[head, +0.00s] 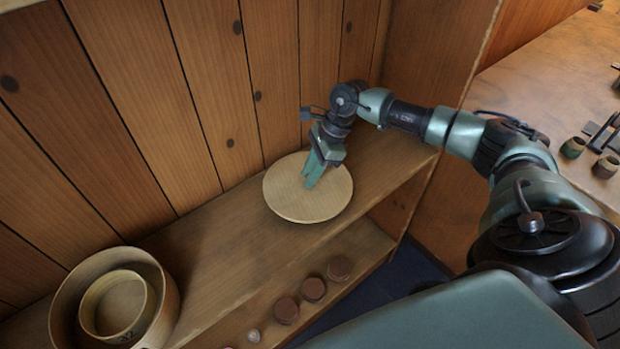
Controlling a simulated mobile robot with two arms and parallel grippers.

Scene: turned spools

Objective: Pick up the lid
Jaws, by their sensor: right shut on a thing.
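The lid (308,205) is a round, flat, pale wooden disc at the right part of the upper shelf, near the plank wall. My right gripper (314,180) points down over the upper middle of the lid, with its green fingers shut. The fingertips meet the lid's top; what exactly they grip there, perhaps a small knob, is hidden behind them. The lid looks about level, and I cannot tell whether it is clear of the shelf. My left gripper is not in view.
A round wooden box (64,316) with a smaller round box (112,304) inside stands on the shelf at lower left. Several dark reddish round pieces (313,289) sit on the lower shelf. The upper shelf (215,240) is bare between boxes and lid. A bench (545,85) is at right.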

